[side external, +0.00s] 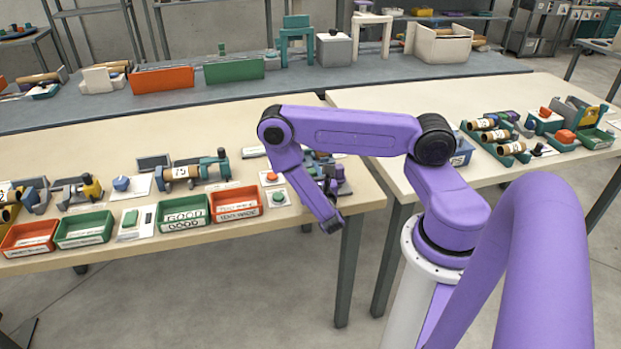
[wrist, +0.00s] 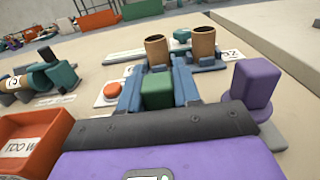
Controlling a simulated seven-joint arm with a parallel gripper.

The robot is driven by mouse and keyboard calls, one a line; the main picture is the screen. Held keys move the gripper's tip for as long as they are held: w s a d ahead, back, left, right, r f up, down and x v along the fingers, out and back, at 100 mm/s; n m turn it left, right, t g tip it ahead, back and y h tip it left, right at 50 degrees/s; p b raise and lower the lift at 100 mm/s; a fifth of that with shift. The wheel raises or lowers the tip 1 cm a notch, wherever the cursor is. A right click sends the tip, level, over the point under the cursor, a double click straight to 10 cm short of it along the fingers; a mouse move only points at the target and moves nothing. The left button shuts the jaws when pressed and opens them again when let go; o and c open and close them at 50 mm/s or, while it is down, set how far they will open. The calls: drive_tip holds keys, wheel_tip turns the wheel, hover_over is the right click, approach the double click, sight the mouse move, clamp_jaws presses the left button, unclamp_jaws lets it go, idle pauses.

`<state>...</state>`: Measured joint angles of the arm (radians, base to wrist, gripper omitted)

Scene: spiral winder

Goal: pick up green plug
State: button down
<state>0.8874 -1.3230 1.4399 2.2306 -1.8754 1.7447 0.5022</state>
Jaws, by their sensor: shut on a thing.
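The green plug (wrist: 157,90) is a small block between the two blue fingers of my gripper (wrist: 158,84) in the wrist view. The fingers press on its sides, so my gripper is shut on it. Its lower part is hidden behind the dark gripper body, and I cannot tell whether it is clear of the table. In the side view my arm hangs over the front right corner of the left table, and the plug cannot be made out there.
Two brown tubes (wrist: 203,45) stand just beyond the fingers. A purple block (wrist: 255,84) is close on the right and a red button (wrist: 113,90) on the left. An orange-red bin (wrist: 32,135) is at lower left. Bare tabletop (wrist: 285,30) lies to the right.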

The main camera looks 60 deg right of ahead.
drive_tip(key=shift+r, duration=0.1)
wheel_tip(320, 180, up, 10)
idle(0.6)
